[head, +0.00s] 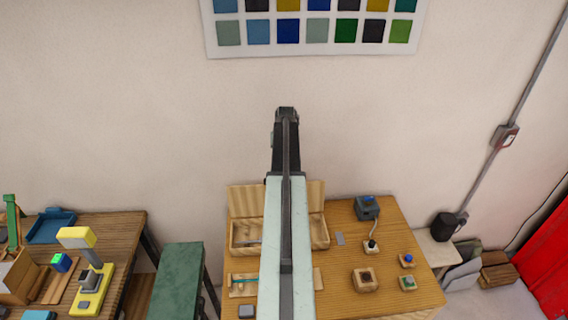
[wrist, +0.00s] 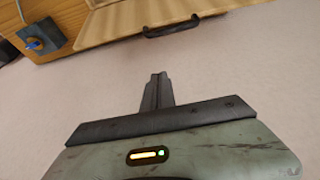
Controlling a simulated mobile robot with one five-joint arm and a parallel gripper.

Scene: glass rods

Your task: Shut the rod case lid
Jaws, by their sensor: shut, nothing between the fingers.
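The wooden rod case (head: 235,238) stands on the right-hand table, partly hidden behind my arm. Its lid (head: 248,198) is raised at the back, against the wall side. In the wrist view the lid (wrist: 110,22) shows at the top, with a dark handle (wrist: 170,31) along its edge. My gripper (head: 287,110) is above and beyond the case in the head view, in front of the pale wall. Its fingers (wrist: 158,76) are together and empty, apart from the handle and lid.
A teal rod lies on a wooden holder (head: 238,291) in front of the case. A grey-blue device (head: 367,207), small wooden blocks with buttons (head: 366,280) and a cable are on the table's right. A green stool (head: 180,275) stands left of the table (head: 415,270).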

